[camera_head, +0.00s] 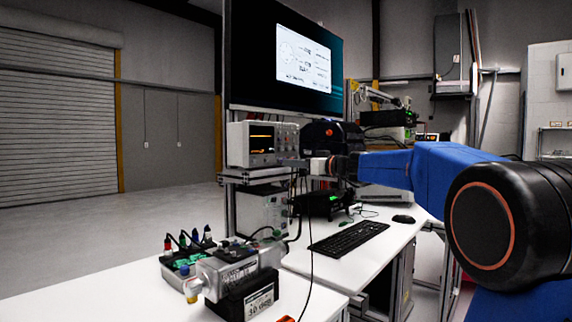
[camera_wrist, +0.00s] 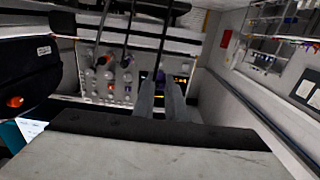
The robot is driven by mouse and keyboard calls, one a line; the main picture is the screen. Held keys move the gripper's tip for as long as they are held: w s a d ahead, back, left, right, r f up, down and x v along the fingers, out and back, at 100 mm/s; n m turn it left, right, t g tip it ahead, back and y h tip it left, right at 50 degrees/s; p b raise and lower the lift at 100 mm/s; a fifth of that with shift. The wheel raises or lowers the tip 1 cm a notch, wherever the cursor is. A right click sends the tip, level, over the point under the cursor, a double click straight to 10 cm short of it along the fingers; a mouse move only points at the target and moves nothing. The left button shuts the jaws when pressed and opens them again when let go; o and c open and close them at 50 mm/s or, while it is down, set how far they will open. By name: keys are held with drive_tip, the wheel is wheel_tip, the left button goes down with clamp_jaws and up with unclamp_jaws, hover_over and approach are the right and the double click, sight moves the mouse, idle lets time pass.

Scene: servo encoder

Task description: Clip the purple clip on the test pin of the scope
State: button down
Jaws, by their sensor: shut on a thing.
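The scope (camera_head: 262,143) is a pale box with a lit screen and knobs, standing on a shelf left of my arm. Its knobbed front panel (camera_wrist: 112,80) fills the middle left of the wrist view. My gripper (camera_head: 290,162) is at the scope's lower right corner, in front of its panel. Thin dark leads hang below the gripper. The test pin is not discernible behind the fingertips.
A large monitor (camera_head: 283,60) stands above the scope. A keyboard (camera_head: 348,238) and mouse (camera_head: 403,219) lie on the white desk below my arm. A servo motor unit (camera_head: 232,272) and a box with coloured plugs (camera_head: 186,252) are on the front bench.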

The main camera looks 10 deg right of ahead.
drive_tip(key=x, duration=0.7)
idle(0.7)
drive_tip(key=shift+w+a, duration=0.1)
drive_tip(key=shift+a, duration=0.05)
idle(1.8)
drive_tip(key=c, duration=1.7)
unclamp_jaws()
drive_tip(key=shift+v, duration=3.55)
